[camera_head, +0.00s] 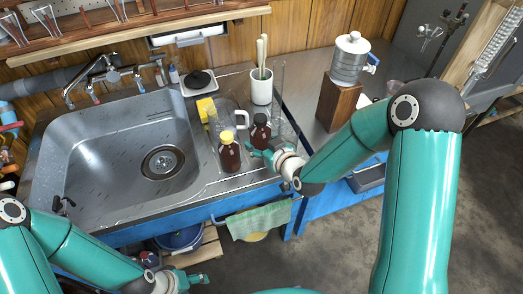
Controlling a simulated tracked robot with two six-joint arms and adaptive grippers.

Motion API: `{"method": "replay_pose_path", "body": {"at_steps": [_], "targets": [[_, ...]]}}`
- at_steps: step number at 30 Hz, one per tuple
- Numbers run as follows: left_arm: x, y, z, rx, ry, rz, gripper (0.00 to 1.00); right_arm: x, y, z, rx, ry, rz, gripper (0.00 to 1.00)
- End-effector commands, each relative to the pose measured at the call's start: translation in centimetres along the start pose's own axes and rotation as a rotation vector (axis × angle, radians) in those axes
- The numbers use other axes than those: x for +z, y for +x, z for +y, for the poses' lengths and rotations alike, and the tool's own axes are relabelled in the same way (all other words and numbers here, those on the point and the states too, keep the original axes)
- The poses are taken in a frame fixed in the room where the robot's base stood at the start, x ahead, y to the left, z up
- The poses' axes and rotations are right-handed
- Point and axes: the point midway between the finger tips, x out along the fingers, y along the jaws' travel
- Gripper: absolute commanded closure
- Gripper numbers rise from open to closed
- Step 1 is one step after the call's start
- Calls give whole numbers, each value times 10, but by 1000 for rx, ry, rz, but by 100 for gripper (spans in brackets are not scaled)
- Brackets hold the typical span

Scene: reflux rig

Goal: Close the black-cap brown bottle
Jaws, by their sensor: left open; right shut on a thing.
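The black-cap brown bottle (261,132) stands upright at the right end of the steel sink counter, with its dark top at the neck. I cannot tell how the cap sits. My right gripper (260,151) reaches in from the right and is shut on the lower part of this bottle, hiding some of it. A second brown bottle with a yellow cap (229,154) stands just to the left, close to the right gripper. My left gripper (201,279) is open and empty, low in front of the counter, away from both bottles.
The sink basin (110,165) lies to the left. A clear jug (226,118), a yellow sponge (205,108) and a white cup with pestles (261,88) stand behind the bottles. A green towel (258,221) hangs on the front rail.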

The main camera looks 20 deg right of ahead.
Motion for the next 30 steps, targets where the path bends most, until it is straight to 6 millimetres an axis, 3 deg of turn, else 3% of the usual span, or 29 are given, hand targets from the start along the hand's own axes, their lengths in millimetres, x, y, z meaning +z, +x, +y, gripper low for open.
{"method": "replay_pose_path", "body": {"at_steps": [5, 15, 26, 27, 28, 30], "targets": [[0, 0, 0, 0, 0, 0, 37, 0, 1, 0, 0, -1, 1, 100], [0, 1, 0, 0, 0, 0, 37, 34, 15, -1, -1, -1, 0, 100], [0, 5, -2, 0, 0, 0, 37, 37, 16, -1, -1, -1, 2, 100], [0, 4, -1, 0, 0, 0, 37, 36, 15, -1, -2, 0, 0, 36], [0, 3, -1, 0, 0, 0, 37, 36, 15, -1, -2, 0, 0, 31], [0, 3, -1, 0, 0, 0, 37, 36, 15, -1, -2, 0, -1, 30]]}}
